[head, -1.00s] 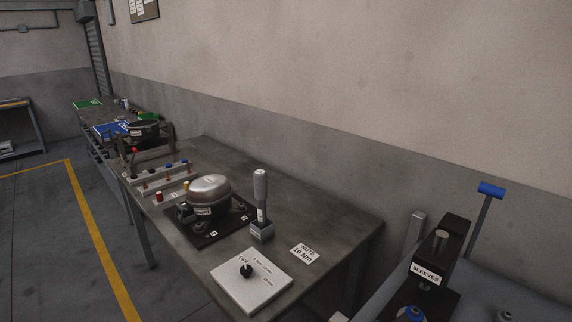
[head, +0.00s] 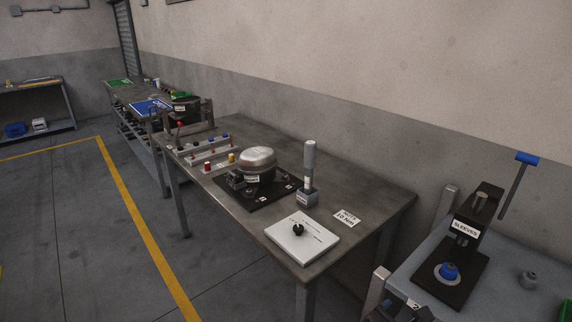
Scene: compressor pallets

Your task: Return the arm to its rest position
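No gripper and no part of my arms shows in the head view, so their pose and whether they hold anything are hidden. The view holds a metal workbench (head: 345,183) along the wall. On it a compressor (head: 257,163) with a silvery dome sits on a black plate (head: 262,202). A grey handheld tool (head: 309,170) stands upright in a small block holder to the right of the plate. A white panel with a black knob (head: 298,229) lies at the bench's front.
A rack with red, blue and yellow pieces (head: 210,153) lies left of the compressor. Farther benches line the wall. The floor left of the yellow line (head: 140,215) is clear.

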